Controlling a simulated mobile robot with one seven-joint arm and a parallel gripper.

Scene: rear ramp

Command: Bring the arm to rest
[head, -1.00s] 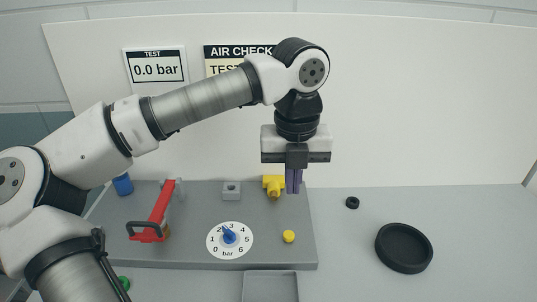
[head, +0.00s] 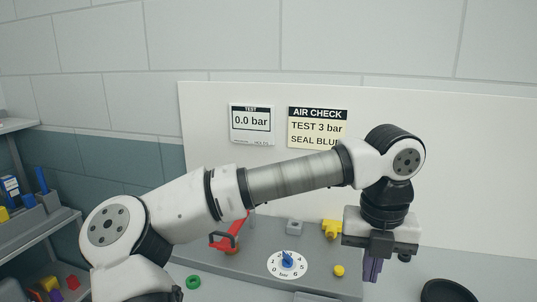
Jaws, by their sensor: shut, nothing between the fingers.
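My arm reaches from the lower left across the view to the right, raised in front of the white back panel. My gripper (head: 373,270) hangs from its end and points down, its purple fingers together with nothing between them. It is at the right end of the grey test board (head: 215,257), to the right of a yellow fitting (head: 331,229) and a yellow knob (head: 339,270). I cannot tell its height above the surface.
A dial (head: 275,267) with a blue pointer and a red lever (head: 231,233) are on the board. A black round dish (head: 447,292) is at lower right, a green ring (head: 193,282) in front of the board. Shelves (head: 58,220) with parts stand at left. The display (head: 251,122) reads 0.0 bar.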

